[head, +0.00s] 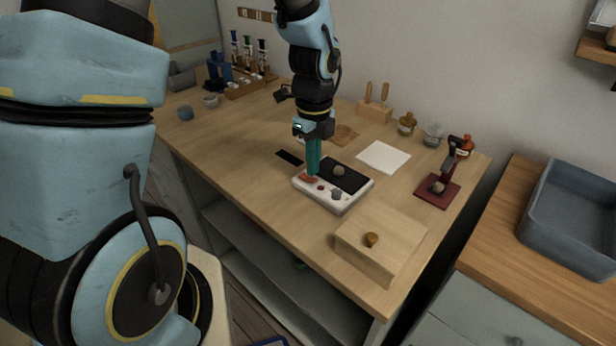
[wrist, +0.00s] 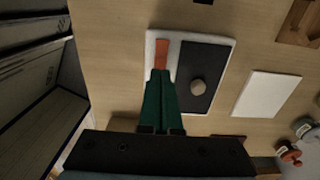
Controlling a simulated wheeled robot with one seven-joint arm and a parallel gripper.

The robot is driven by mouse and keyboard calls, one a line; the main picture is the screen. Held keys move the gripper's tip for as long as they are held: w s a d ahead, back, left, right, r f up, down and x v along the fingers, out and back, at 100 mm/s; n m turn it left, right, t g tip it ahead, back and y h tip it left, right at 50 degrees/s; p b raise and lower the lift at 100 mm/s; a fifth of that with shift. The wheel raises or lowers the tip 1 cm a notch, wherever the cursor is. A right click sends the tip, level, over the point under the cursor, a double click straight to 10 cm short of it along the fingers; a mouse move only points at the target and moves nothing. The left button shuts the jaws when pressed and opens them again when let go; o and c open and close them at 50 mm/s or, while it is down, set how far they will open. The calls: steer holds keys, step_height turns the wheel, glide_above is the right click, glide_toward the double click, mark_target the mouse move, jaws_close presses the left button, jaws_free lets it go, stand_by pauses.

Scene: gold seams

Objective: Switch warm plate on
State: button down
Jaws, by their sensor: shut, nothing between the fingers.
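The warm plate (head: 329,199) is a white box with a black top (head: 345,174) near the front edge of the wooden table. A small round tan thing rests on the black top. On its white front strip are a red-orange switch (head: 308,178), a small red spot and a grey knob (head: 337,194). In the wrist view the switch (wrist: 162,54) is a reddish bar on the white strip (wrist: 150,48). My gripper (head: 313,173) has green fingers, shut and empty, pointing down at the switch. The fingertips (wrist: 161,72) are at the switch's near end; I cannot tell whether they touch it.
A wooden box (head: 380,244) with a round knob stands to the right front. A white sheet (head: 383,157) lies behind the plate. A dark red stand (head: 437,190) is farther right. Bottles and a tool block line the back. The table's left front is mostly clear.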

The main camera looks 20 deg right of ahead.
mark_target(313, 180)
steer(key=shift+f+b, duration=0.6)
steer(key=shift+f, duration=0.5)
stand_by(0.5)
steer(key=shift+r, duration=0.1)
step_height(313, 180, up, 7)
steer(key=p, duration=0.7)
stand_by(0.4)
steer(key=a+r+n, duration=0.4)
steer(key=a+n, duration=0.8)
steer(key=n, duration=0.2)
steer(key=w+a+r+n+t, duration=0.1)
steer(key=a+r+n, duration=0.4)
steer(key=a+n, duration=0.8)
steer(key=shift+a+n+t, duration=0.2)
steer(key=shift+n+t, duration=0.1)
steer(key=shift+n, duration=0.8)
